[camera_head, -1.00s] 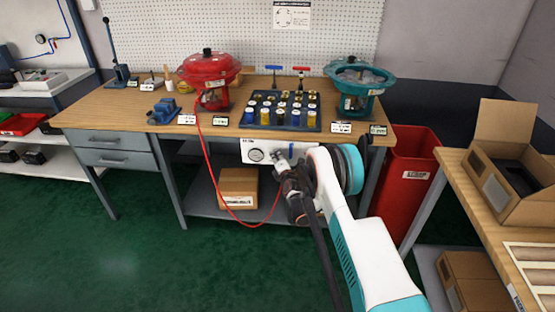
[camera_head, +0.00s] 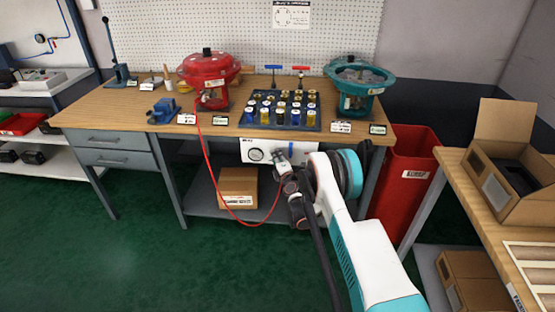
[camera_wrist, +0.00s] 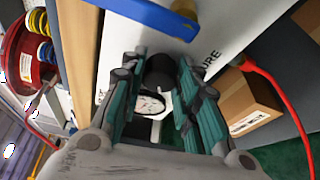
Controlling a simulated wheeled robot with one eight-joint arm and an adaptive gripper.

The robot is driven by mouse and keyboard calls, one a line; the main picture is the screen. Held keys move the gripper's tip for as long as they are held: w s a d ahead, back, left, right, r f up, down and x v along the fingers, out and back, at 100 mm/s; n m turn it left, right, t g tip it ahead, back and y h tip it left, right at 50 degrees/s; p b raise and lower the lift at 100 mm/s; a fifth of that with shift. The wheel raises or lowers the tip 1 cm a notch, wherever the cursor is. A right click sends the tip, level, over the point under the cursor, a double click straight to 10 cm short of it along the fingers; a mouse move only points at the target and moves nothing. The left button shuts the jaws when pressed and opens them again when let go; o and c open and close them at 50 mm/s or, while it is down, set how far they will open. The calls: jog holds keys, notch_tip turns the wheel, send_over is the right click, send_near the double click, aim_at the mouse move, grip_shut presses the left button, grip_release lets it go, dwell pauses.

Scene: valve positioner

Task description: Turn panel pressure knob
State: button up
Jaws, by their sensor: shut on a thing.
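The white pressure panel (camera_head: 247,146) hangs under the front edge of the workbench. It carries a round gauge (camera_head: 256,155) at left and a blue lever (camera_head: 291,147). In the wrist view, the black pressure knob (camera_wrist: 160,72) stands out from the panel between the two teal fingers of my gripper (camera_wrist: 161,78). The gripper is shut on the knob, a finger on each side. The gauge (camera_wrist: 150,103) and blue lever (camera_wrist: 155,15) show on either side of it. In the head view my gripper (camera_head: 281,160) is at the panel and hides the knob.
A red hose (camera_head: 215,192) loops below the bench from the red actuator (camera_head: 208,70) to the panel area. A cardboard box (camera_head: 238,186) sits on the lower shelf. A red bin (camera_head: 405,185) stands right of my arm. The green floor at left is clear.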

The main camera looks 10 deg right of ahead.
jog(key=o, duration=1.1)
jog(key=shift+c, duration=0.2)
jog(key=s, duration=0.7)
jog(key=shift+s+d+r, duration=0.2)
jog(key=shift+d+r, duration=0.05)
